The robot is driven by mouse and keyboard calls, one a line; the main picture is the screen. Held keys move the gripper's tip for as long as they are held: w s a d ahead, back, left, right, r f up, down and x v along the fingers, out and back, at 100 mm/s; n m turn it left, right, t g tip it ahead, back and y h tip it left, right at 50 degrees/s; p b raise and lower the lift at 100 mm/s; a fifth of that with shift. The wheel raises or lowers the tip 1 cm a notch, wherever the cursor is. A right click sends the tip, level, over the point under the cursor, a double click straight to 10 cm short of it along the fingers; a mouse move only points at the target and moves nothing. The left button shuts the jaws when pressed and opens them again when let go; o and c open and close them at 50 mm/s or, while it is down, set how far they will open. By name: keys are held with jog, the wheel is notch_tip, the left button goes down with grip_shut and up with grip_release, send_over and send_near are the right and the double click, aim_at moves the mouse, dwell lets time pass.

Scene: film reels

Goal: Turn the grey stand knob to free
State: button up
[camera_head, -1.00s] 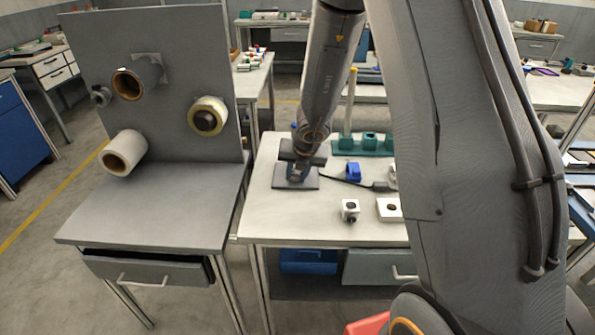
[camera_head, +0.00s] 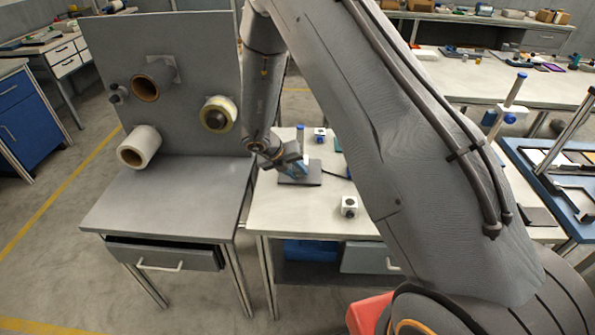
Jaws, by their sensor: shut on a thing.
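My gripper (camera_head: 292,165) is over the dark grey plate (camera_head: 312,179) on the white table. It is tilted, with its wrist to the upper left and its fingers pointing down to the right. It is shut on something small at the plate. The plate looks like the base of the grey stand, and the held part is most likely its knob, but the fingers hide it. The knob's marks and setting cannot be read.
A grey bench with an upright panel (camera_head: 195,55) stands at left, with rolls on its spindles. My arm hides the table's right side.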

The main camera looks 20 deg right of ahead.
dwell(0.3)
jog(key=o, duration=1.1)
jog(key=shift+c, duration=0.2)
jog(key=shift+a, duration=0.1)
jog(key=shift+a+r, duration=0.15)
jog(key=shift+r, duration=0.1)
jog(key=b+v, duration=0.2)
jog(key=v, duration=0.5)
jog(key=shift+s, duration=0.1)
